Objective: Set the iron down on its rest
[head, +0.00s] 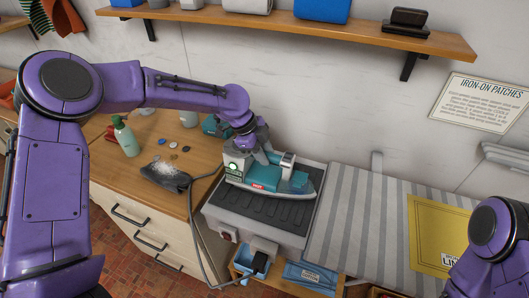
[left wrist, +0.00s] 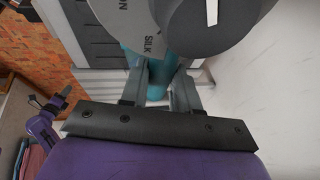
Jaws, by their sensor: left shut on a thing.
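The iron (head: 268,178), teal and white with a red label, is over the dark ribbed rest (head: 262,208) on a pale grey base. It looks roughly level, its tip to the right. I cannot tell whether its sole touches the rest. My left gripper (head: 262,154) is shut on the iron's handle from above. In the left wrist view the fingers (left wrist: 158,92) close on the teal handle (left wrist: 157,76), with the iron's grey dial (left wrist: 210,22) beyond.
A cord (head: 190,215) hangs beside the base. A shelf (head: 300,30) runs above.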

